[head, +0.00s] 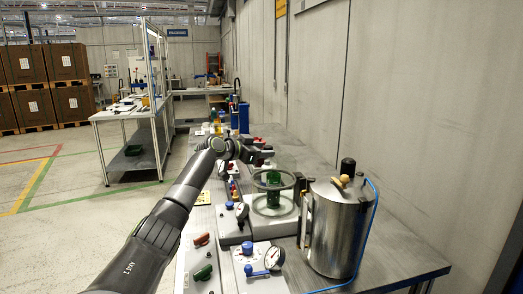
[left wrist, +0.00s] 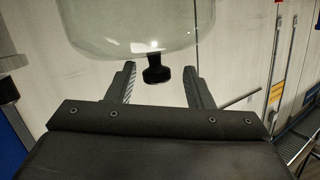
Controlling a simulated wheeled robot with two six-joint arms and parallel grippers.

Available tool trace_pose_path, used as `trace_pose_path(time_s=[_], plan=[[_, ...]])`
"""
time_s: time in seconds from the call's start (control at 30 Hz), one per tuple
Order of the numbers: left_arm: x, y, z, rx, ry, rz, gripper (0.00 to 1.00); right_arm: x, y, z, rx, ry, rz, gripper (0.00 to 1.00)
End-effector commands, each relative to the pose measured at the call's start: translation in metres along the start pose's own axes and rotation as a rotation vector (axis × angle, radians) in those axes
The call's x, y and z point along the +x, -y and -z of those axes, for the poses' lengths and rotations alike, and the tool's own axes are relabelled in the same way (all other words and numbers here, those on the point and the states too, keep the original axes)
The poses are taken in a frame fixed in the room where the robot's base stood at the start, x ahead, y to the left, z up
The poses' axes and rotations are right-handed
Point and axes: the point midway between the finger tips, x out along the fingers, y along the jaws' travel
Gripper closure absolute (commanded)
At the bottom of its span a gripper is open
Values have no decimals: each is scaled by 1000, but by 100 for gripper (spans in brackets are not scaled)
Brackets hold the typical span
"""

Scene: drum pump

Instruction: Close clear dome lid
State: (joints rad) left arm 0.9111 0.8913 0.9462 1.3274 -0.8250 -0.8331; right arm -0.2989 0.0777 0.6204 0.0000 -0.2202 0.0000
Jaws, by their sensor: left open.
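In the left wrist view, the clear dome lid (left wrist: 140,28) fills the upper middle, with its black knob (left wrist: 156,72) pointing toward my left gripper (left wrist: 159,69). The jaws are open, one finger on each side of the knob, with gaps visible. I cannot tell how deep the knob sits between them. In the head view, my left gripper (head: 263,153) is above and behind a clear round glass body (head: 257,202) around a green part (head: 273,180). The lid's edge is hard to separate from this glass there. My right gripper is not in view.
A steel tank (head: 337,235) with a black top stands to the right, close to the glass. A gauge (head: 274,258), valves and colored knobs crowd the bench front. The wall runs along the right. Bare bench top (head: 405,262) shows right of the tank.

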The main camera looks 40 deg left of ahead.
Motion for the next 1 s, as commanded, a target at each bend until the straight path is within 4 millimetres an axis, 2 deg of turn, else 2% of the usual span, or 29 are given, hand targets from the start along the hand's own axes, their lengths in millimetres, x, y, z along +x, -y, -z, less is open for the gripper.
trace_pose_path(time_s=[0.3, 0.47, 0.67, 1.0], plan=[[0, -1, 1, -1, -3, -2, 51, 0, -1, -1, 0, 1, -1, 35], [-7, 0, 1, 1, -4, 0, 51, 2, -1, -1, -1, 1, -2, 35], [-31, -1, -1, 5, -2, 0, 51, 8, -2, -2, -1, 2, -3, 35], [-94, 0, -3, 6, 2, 2, 51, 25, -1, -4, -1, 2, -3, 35]])
